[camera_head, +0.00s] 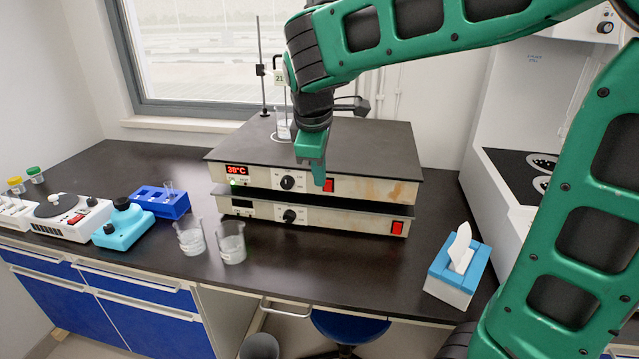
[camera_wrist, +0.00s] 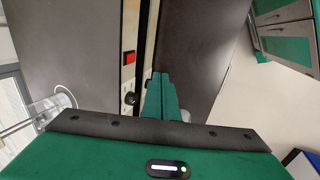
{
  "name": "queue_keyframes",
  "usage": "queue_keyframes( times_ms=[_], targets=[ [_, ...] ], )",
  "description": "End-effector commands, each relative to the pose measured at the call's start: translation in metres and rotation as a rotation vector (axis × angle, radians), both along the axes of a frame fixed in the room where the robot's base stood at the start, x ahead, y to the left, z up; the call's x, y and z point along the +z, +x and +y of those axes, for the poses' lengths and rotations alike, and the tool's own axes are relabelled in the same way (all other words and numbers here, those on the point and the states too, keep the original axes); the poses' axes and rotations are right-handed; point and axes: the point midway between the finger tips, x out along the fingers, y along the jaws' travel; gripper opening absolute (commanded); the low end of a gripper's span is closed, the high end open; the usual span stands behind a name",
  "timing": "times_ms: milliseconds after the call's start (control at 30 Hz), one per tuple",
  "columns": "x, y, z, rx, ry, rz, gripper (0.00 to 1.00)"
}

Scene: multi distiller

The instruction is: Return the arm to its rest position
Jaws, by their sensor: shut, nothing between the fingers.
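My gripper (camera_head: 319,178) shows in the head view as a green finger pointing down in front of the stacked hotplates (camera_head: 365,160). In the wrist view the gripper's fingers (camera_wrist: 160,85) are together with nothing between them. My green arm reaches in from the right and over the hotplates. The upper hotplate has a lit red display reading about 38°C and a red switch. A clamped glass vessel (camera_head: 284,125) stands on the hotplate behind my gripper, partly hidden by it.
Two glass beakers (camera_head: 231,243) stand on the dark bench left of the gripper. A blue tube rack (camera_head: 163,201) and small devices are further left. A tissue box (camera_head: 457,272) stands at the right. A metal stand rod (camera_head: 261,75) rises behind the hotplates. The front bench middle is clear.

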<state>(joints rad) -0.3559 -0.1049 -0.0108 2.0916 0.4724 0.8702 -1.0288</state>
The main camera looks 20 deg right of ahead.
Motion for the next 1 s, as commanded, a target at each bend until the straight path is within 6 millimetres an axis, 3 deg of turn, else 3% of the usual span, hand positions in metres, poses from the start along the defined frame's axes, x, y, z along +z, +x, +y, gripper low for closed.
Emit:
queue_keyframes(
  times_ms=[200, 733, 867, 1000],
  targets=[
    [0.011, -0.005, 0.003, -0.002, 0.001, 0.0, 0.0],
    [0.01, -0.008, -0.002, -0.021, 0.004, 0.002, 0.0],
    [0.003, -0.029, -0.034, -0.161, 0.041, 0.009, 0.0],
    [-0.016, -0.084, -0.092, -0.478, 0.126, 0.025, 0.0]
  ],
)
